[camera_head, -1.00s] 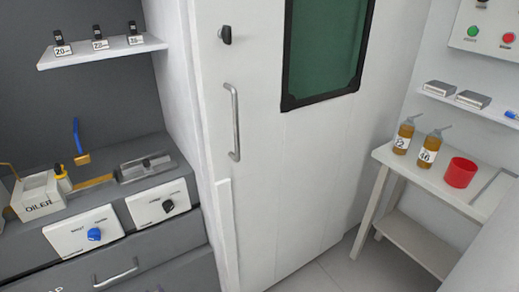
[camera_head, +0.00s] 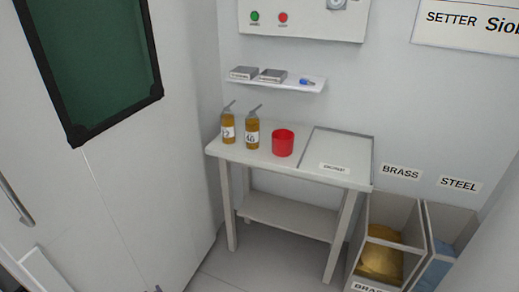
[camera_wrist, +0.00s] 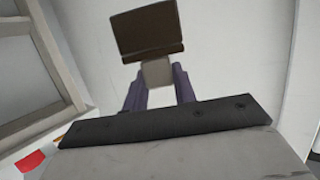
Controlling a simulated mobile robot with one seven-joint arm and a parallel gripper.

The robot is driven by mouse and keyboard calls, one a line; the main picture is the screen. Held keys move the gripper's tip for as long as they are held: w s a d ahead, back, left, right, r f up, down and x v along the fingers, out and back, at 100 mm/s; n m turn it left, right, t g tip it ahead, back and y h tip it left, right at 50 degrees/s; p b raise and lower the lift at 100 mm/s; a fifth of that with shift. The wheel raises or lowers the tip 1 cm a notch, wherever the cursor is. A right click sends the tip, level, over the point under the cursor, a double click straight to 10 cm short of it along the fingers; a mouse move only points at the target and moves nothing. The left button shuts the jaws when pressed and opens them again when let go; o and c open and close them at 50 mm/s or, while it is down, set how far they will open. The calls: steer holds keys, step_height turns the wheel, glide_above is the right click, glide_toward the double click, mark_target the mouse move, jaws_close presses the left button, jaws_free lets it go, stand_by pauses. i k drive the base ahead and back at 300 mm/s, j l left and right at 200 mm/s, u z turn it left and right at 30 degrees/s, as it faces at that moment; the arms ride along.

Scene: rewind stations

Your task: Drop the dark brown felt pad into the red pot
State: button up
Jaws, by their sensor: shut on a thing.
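The red pot (camera_head: 283,143) stands upright on the white side table, to the right of two amber bottles. Its inside cannot be made out in the head view. My gripper (camera_wrist: 158,76) shows only in the wrist view. Its fingers are shut on a pale block joined to the dark brown felt pad (camera_wrist: 147,30), which sticks out beyond the fingertips. The pad is held up in front of a pale wall.
The side table (camera_head: 228,153) carries the bottles (camera_head: 252,134) and a framed, labelled area at right. A small shelf (camera_head: 290,86) hangs above. Brass and steel bins (camera_head: 393,235) stand at right on the floor. A white door (camera_head: 110,190) is at left.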

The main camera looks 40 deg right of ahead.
mark_target(281, 150)
steer(key=z, duration=1.15)
steer(key=j+z, duration=0.25)
steer(key=i+j+z, duration=0.1)
steer(key=j+z, duration=0.2)
